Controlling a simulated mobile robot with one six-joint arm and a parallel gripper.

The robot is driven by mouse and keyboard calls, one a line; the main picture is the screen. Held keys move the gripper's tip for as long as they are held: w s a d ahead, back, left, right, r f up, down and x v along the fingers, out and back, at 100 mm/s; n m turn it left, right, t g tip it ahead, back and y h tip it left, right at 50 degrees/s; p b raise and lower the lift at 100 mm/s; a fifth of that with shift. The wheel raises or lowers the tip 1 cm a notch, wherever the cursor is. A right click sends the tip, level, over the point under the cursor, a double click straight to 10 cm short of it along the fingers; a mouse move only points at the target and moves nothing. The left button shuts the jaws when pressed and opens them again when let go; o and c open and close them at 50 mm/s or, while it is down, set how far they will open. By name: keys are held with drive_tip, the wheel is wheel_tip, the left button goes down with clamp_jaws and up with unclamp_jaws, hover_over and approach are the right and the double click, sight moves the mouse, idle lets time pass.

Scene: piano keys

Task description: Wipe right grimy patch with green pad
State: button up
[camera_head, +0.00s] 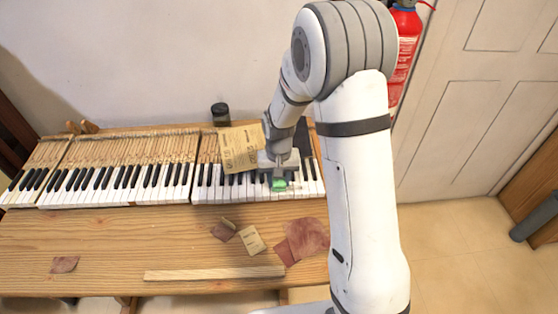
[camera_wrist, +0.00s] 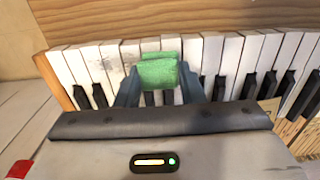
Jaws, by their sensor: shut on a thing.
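My gripper (camera_head: 278,176) is shut on the green pad (camera_head: 279,185) above the white keys near the right end of the keyboard. In the wrist view the pad (camera_wrist: 158,70) sits between the two fingers, over the front part of the white keys. A grey, speckled grimy patch (camera_wrist: 110,57) shows on the white keys just left of the pad in the wrist view. The pad hides the keys beneath it. I cannot tell whether it touches them.
The keyboard (camera_head: 110,190) lies along the wooden bench (camera_head: 110,230). Sandpaper pieces (camera_head: 308,236) and a wood strip (camera_head: 215,273) lie in front. A brown paper sheet (camera_head: 239,148) and dark jar (camera_head: 220,114) are behind. A red extinguisher (camera_head: 405,50) hangs by the door.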

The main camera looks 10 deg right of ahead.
sight(280, 180)
drive_tip(key=shift+d+r+p, duration=0.1)
drive_tip(key=shift+r+p, duration=1.8)
drive_tip(key=shift+r, duration=1.85)
